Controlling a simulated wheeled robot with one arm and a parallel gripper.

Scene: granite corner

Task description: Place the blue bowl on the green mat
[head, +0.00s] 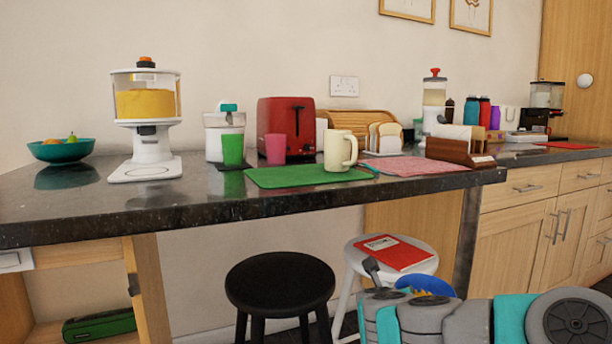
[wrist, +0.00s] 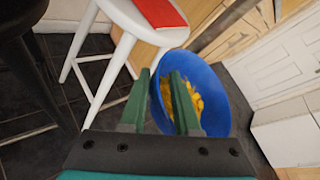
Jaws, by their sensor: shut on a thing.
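The blue bowl (wrist: 218,84) shows in the wrist view with yellow pieces (wrist: 195,100) inside. My gripper (wrist: 165,78) is shut on its near rim, with one finger inside the bowl and one outside. In the head view a part of the blue bowl (head: 428,284) shows beside my gripper (head: 376,272), below counter height and in front of the white stool. My arm hides the rest of it. The green mat (head: 268,178) lies on the dark counter. A cream mug (head: 339,151) stands on its right part; its left and front parts are bare.
Green (head: 233,150) and pink (head: 275,149) cups and a red toaster (head: 287,124) stand behind the mat. A pink cloth (head: 418,166) lies to its right. A black stool (head: 280,283) and a white stool (head: 352,262) with a red book (head: 395,252) stand below the counter edge.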

